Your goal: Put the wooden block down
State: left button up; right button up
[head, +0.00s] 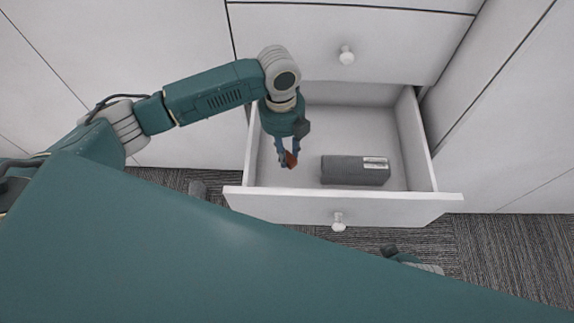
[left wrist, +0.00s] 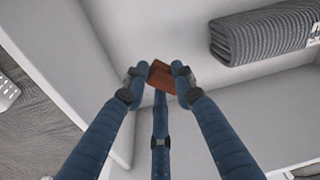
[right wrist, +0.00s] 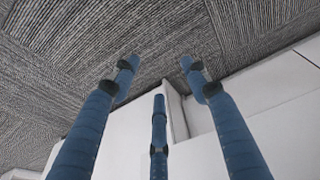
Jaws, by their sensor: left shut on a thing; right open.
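The wooden block (head: 290,160) is small and reddish brown. My left gripper (head: 287,158) is shut on it, over the left part of the open drawer (head: 340,208). In the left wrist view the block (left wrist: 161,76) sits between the fingertips of my left gripper (left wrist: 158,78). I cannot tell whether the block touches the drawer floor. My right gripper (right wrist: 158,75) is open and empty in the right wrist view, with carpet and white cabinet fronts beyond it.
A dark grey ribbed item (head: 350,172) with a pale label lies in the drawer, right of the block; it also shows in the left wrist view (left wrist: 265,35). Bare drawer floor lies around it. The drawer's walls and front rim stand around the left gripper.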

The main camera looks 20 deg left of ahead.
pick_arm(q)
notch_tip(320, 180, down, 7)
jog(key=shift+f+b, duration=0.15)
jog(key=shift+b, duration=0.55)
pick_arm(e)
jog(key=w+v, duration=0.1)
jog(key=v, duration=0.5)
jog(key=shift+w+r, duration=0.35)
jog(key=shift+r, duration=0.1)
pick_arm(q)
jog(key=o, duration=0.9)
jog(key=shift+f, duration=0.1)
jog(key=shift+c, duration=0.2)
jog(key=shift+r, duration=0.2)
notch_tip(320, 180, up, 12)
jog(key=p, duration=0.3)
jog(key=shift+w+a, duration=0.4)
jog(key=shift+a, duration=0.05)
pick_arm(e)
notch_tip(320, 180, down, 11)
jog(key=s, duration=0.1)
jog(key=shift+r, duration=0.2)
jog(key=shift+s, duration=0.1)
